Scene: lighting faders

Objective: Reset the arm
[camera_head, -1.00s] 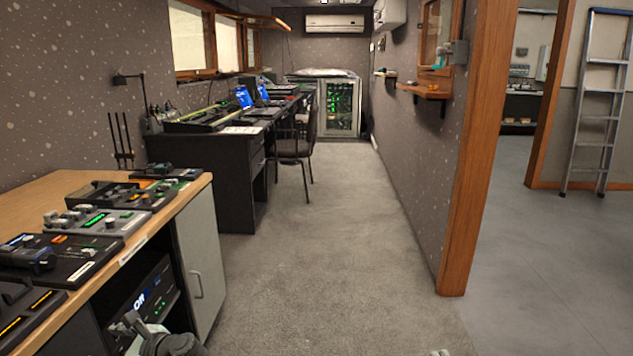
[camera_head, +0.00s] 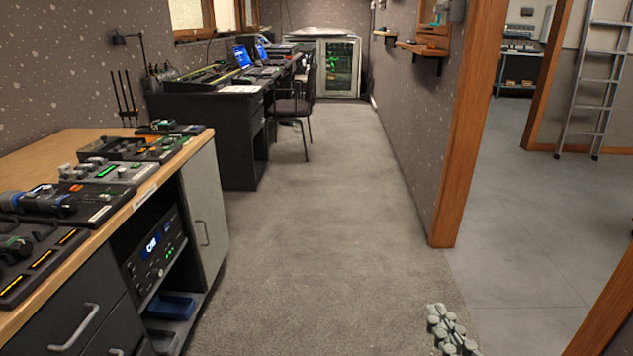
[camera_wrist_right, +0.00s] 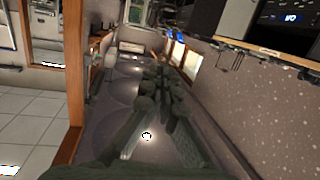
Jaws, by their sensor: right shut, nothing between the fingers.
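My right gripper (camera_head: 440,318) shows at the bottom edge of the head view, right of centre, above the grey carpet. It is grey-green with knuckled fingers, and it is shut and empty. In the right wrist view the same gripper (camera_wrist_right: 164,78) has its dark fingers together, with nothing between them. It touches nothing that I can see. My left gripper is not in view.
A wooden-topped desk (camera_head: 52,150) with fader panels (camera_head: 45,262) stands at the left. A black desk (camera_head: 225,135) and a chair (camera_head: 290,105) are behind it. A wooden door post (camera_head: 467,130) stands at the right. The carpet (camera_head: 330,230) between is clear.

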